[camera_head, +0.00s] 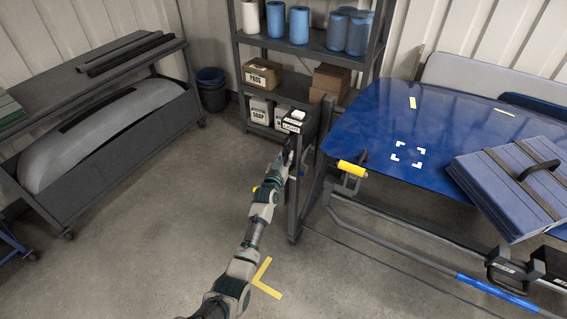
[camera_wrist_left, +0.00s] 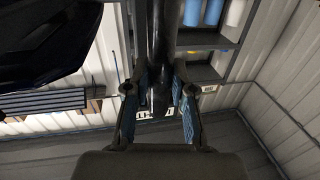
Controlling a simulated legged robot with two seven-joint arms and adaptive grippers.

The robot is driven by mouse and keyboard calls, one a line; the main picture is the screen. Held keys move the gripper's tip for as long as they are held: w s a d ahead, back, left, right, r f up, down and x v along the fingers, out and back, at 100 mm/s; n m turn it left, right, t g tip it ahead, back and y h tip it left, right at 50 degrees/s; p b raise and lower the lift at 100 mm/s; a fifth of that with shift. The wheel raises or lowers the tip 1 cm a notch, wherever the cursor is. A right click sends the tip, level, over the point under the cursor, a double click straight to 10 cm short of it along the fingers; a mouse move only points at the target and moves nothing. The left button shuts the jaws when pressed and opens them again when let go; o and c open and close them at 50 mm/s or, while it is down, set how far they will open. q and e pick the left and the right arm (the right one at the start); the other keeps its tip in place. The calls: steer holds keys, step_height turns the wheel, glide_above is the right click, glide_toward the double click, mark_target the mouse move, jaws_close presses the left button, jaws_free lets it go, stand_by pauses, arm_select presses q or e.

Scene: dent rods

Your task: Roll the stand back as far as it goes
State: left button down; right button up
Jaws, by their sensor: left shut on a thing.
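The stand is a dark upright post (camera_head: 294,205) with a box labelled LIGHT (camera_head: 292,125) at its top. It stands on the floor just left of the blue panel, in front of the shelf rack. My left gripper (camera_head: 289,156) reaches up to the post from below and is shut on it. In the left wrist view, the dark post (camera_wrist_left: 160,45) runs between the two blue-padded fingers of my left gripper (camera_wrist_left: 158,88). The stand's foot is only partly clear. My right gripper is not in view.
A blue panel (camera_head: 385,115) on a frame with a yellow handle (camera_head: 352,168) is close on the right, with a blue padded case (camera_head: 510,185) on it. The shelf rack (camera_head: 300,60) is behind. Yellow corner tape (camera_head: 265,282) marks the floor. Floor left of my arm is clear.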

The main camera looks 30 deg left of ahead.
arm_select(q)
steer(key=shift+w+a+r, duration=0.15)
steer(key=shift+w+r, duration=0.05)
steer(key=shift+r, duration=0.05)
steer(key=shift+w, duration=0.25)
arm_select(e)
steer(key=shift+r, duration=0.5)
arm_select(q)
steer(key=c, duration=1.3)
jaws_free()
steer(key=o, duration=0.3)
steer(key=shift+w+f, duration=0.2)
steer(key=shift+w, duration=0.05)
steer(key=shift+w+f, duration=0.15)
steer(key=shift+f, duration=0.05)
steer(key=shift+s+r, duration=0.1)
steer(key=shift+s, duration=0.2)
steer(key=s, duration=0.3)
steer(key=s+d, duration=0.1)
steer(key=s, duration=0.7)
steer(key=shift+s+d, duration=0.2)
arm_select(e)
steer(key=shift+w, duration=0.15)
arm_select(q)
steer(key=shift+f, duration=0.25)
